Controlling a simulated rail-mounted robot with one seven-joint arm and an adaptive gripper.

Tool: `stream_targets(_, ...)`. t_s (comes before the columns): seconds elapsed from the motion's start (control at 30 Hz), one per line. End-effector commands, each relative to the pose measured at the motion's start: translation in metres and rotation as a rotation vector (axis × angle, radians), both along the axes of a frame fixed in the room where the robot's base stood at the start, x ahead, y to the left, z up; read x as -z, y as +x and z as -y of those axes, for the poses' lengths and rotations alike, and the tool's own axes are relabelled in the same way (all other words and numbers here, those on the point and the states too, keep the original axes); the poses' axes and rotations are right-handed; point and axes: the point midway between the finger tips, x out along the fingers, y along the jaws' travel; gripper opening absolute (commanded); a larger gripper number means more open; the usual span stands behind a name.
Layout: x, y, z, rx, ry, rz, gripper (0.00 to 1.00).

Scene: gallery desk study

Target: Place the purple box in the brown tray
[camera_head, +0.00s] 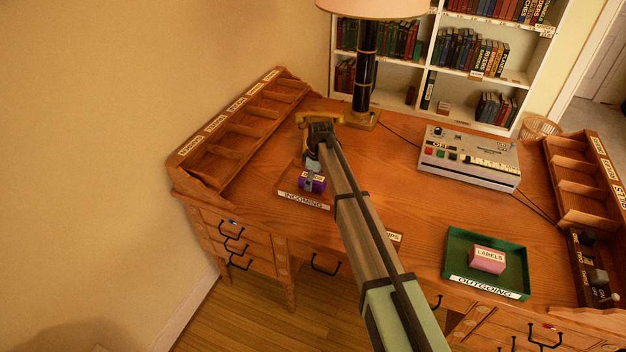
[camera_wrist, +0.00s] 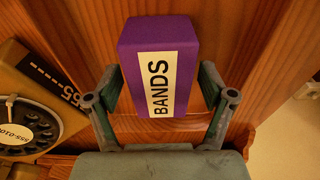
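The purple box (camera_head: 319,187), labelled BANDS, is at the end of my arm in the head view. It also shows in the wrist view (camera_wrist: 182,32), upright between my two fingers. The brown tray (camera_head: 289,195), labelled INCOMING, is on the left part of the desk. The box appears over the tray's area in the head view; I cannot tell whether it touches the tray floor. My arm hides part of the tray's right side.
An old telephone (camera_head: 307,119) stands just behind the tray and shows at the left in the wrist view (camera_wrist: 30,110). A wooden organiser (camera_head: 238,130) runs along the left. A green OUTGOING tray (camera_head: 459,243) with a pink box (camera_head: 488,263) is to the right.

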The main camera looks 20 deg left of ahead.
Motion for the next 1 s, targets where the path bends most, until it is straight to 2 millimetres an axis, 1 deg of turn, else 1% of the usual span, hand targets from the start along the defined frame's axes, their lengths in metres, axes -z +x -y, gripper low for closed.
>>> stream_targets(0.17,-0.001,0.0,0.0,0.0,0.0,0.0,0.82)
stream_targets(0.37,-0.013,0.0,0.001,0.0,0.001,0.001,0.82)
stream_targets(0.47,-0.026,0.0,0.003,0.0,0.001,0.002,0.82)
stream_targets(0.8,-0.09,0.0,0.011,0.0,0.002,0.002,0.82)
stream_targets(1.0,-0.115,0.0,0.014,0.0,0.001,0.001,0.82)
